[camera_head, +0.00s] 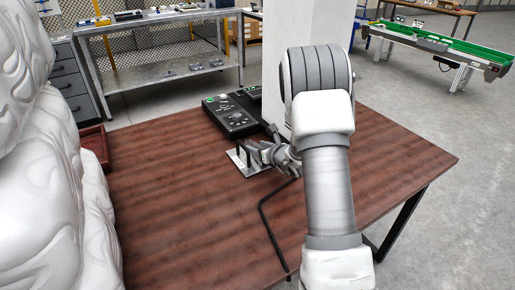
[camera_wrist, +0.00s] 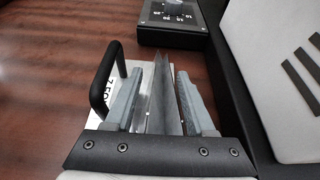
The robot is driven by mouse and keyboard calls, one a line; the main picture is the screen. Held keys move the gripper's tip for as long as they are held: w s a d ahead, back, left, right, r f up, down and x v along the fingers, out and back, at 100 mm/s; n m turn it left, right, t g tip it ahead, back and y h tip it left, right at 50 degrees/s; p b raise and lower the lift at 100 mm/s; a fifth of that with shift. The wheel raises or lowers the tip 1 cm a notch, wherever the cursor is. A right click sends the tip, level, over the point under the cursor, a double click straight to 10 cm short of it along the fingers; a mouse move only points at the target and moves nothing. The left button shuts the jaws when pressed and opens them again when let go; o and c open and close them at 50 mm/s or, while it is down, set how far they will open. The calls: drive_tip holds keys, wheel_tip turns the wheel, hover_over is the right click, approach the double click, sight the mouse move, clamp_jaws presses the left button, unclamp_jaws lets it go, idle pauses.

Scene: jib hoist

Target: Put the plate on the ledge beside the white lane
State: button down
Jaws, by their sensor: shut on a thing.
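The plate (camera_head: 250,168) is a thin light-grey piece with a black handle at its left. It is at the table's middle, left of my gripper (camera_head: 272,156). In the wrist view its white surface (camera_wrist: 98,117) carries dark printed characters, partly covered by my gripper (camera_wrist: 160,95). The black handle (camera_wrist: 108,75) rises left of the fingers. My gripper is shut on a thin grey upright part between its two fingers, seemingly part of the plate. I cannot tell whether the plate touches the table. I cannot make out a white lane or the ledge.
A black control box (camera_head: 233,115) sits on the brown table (camera_head: 170,215) behind the plate. A white column (camera_head: 308,35) stands behind my arm. A bent black rod (camera_head: 268,225) is in front. A large white sculpted mass (camera_head: 50,190) fills the left. The table's left front is clear.

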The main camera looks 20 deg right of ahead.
drive_tip(key=shift+c, duration=1.2)
unclamp_jaws()
drive_tip(key=shift+f, duration=0.1)
